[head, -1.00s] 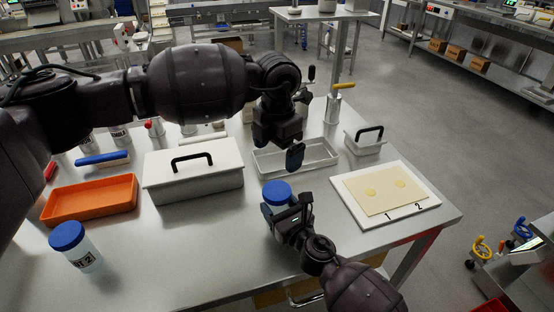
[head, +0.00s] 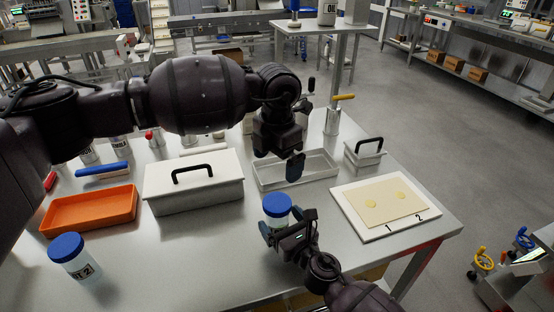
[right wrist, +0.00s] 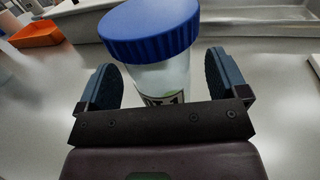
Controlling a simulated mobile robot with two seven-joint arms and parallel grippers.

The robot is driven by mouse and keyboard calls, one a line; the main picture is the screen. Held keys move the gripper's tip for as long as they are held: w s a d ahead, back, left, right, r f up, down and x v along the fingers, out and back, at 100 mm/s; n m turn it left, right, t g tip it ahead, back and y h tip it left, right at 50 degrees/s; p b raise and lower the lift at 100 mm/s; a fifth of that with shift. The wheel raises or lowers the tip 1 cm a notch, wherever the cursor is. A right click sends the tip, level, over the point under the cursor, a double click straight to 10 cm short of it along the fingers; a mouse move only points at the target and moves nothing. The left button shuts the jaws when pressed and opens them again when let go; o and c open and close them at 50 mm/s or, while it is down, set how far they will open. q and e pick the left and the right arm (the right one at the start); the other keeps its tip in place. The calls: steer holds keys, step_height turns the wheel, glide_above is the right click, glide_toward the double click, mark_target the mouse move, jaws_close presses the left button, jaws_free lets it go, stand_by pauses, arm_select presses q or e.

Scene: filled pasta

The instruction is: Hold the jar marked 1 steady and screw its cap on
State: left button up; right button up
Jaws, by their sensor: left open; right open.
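A clear jar with a ribbed blue cap (head: 277,205) stands on the steel table in front of my right gripper (head: 287,236). In the right wrist view the blue cap (right wrist: 150,28) sits on top of the jar (right wrist: 165,76); I cannot tell how tight it is. The jar's label is mostly hidden behind the gripper body. My right gripper (right wrist: 163,88) is open, with one finger on each side of the jar and visible gaps. My left gripper (head: 295,167) is open and empty, above and behind the jar, pointing down.
Another blue-capped jar (head: 75,262), marked 2, stands at the front left. An orange tray (head: 90,208), a lidded grey box (head: 193,185) and a shallow metal tray (head: 322,170) stand behind. A white board (head: 440,212) with a pasta sheet lies at right. The front middle is clear.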

steer(key=v, duration=0.9)
steer(key=shift+s, duration=0.15)
steer(key=shift+d, duration=0.1)
